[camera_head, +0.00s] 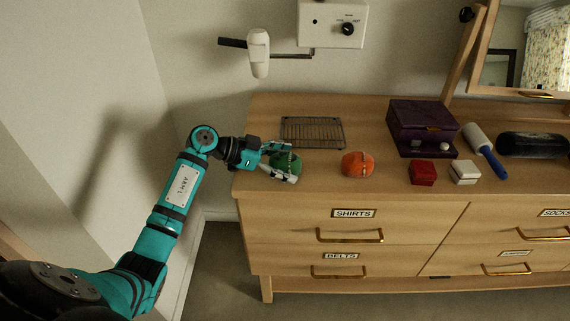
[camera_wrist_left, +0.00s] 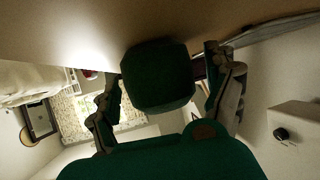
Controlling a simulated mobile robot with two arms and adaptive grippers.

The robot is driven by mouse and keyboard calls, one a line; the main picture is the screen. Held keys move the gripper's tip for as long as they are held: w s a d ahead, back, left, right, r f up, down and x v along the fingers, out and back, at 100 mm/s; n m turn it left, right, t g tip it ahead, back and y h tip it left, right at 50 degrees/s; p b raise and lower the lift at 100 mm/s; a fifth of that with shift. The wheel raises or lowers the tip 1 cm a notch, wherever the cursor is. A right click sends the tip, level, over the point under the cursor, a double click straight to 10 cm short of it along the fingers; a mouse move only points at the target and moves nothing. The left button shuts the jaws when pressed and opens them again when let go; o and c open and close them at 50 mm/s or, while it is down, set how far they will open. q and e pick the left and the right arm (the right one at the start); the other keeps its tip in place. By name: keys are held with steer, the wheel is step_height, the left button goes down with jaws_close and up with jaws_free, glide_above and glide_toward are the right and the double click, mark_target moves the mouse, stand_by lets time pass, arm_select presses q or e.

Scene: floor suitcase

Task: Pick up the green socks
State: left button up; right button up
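The green socks (camera_head: 286,160), a rounded bundle, sit on the dresser top near its left end. My left gripper (camera_head: 287,161) reaches in from the left, with one finger behind the socks and one in front. In the left wrist view the green socks (camera_wrist_left: 158,75) are between the spread fingers of the left gripper (camera_wrist_left: 165,92). A narrow gap shows beside the right-hand finger, so it does not look clamped. The fingers partly hide the socks in the head view. My right gripper is not in view.
An orange bundle (camera_head: 357,164) lies just right of the socks. A wire rack (camera_head: 312,131) lies behind them. A purple box (camera_head: 421,127), red box (camera_head: 422,173), white box (camera_head: 465,172) and lint roller (camera_head: 484,150) stand farther right. A hair dryer (camera_head: 258,54) hangs on the wall.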

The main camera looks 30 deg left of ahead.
arm_select(q)
steer(key=c, duration=1.2)
steer(key=shift+r, duration=0.15)
